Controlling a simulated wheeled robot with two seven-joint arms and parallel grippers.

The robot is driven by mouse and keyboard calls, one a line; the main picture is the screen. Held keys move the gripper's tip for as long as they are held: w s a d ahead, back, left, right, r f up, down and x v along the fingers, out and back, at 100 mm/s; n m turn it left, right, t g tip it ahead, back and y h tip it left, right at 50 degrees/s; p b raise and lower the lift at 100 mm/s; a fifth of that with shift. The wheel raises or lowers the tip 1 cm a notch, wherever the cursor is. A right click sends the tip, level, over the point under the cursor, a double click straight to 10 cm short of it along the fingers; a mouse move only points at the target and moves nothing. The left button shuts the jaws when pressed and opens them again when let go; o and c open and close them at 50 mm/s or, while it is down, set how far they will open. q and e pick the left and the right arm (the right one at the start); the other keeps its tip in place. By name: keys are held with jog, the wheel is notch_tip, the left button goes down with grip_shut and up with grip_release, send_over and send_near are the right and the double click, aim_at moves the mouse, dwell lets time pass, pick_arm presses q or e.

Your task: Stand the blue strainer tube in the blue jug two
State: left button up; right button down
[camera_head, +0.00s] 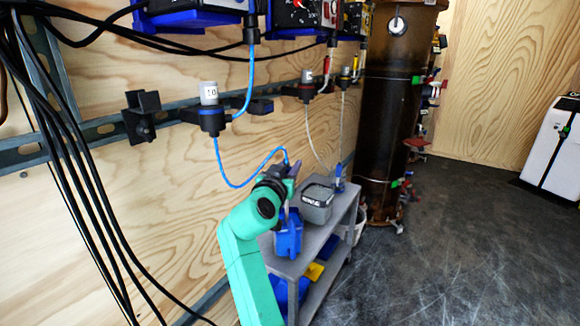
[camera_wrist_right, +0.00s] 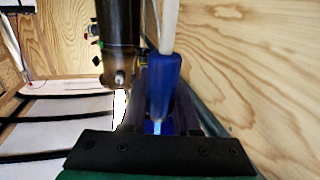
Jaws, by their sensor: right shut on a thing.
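My right gripper (camera_head: 289,176), on the green arm, is above the near end of the grey cart. In the right wrist view its jaws are shut on the blue strainer tube (camera_wrist_right: 163,82), with a pale hose (camera_wrist_right: 168,25) running from the tube's end. In the head view a blue hose (camera_head: 234,184) loops from a wall holder to the gripper, and the tube is mostly hidden by the wrist. A blue jug (camera_head: 289,238) stands on the cart just below the gripper. Whether the tube's lower end is inside the jug cannot be told. My left gripper is out of view.
A grey container (camera_head: 317,203) stands beyond the jug on the cart (camera_head: 338,212). Blue and yellow items (camera_head: 314,271) lie on its lower shelf. A brown column (camera_head: 390,110) stands beyond the cart. Black cables hang at left. The floor (camera_head: 440,240) at right is clear.

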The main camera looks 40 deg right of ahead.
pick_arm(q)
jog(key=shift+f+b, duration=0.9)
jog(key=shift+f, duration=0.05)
pick_arm(e)
jog(key=shift+f, duration=0.95)
jog(key=c, duration=0.6)
grip_release()
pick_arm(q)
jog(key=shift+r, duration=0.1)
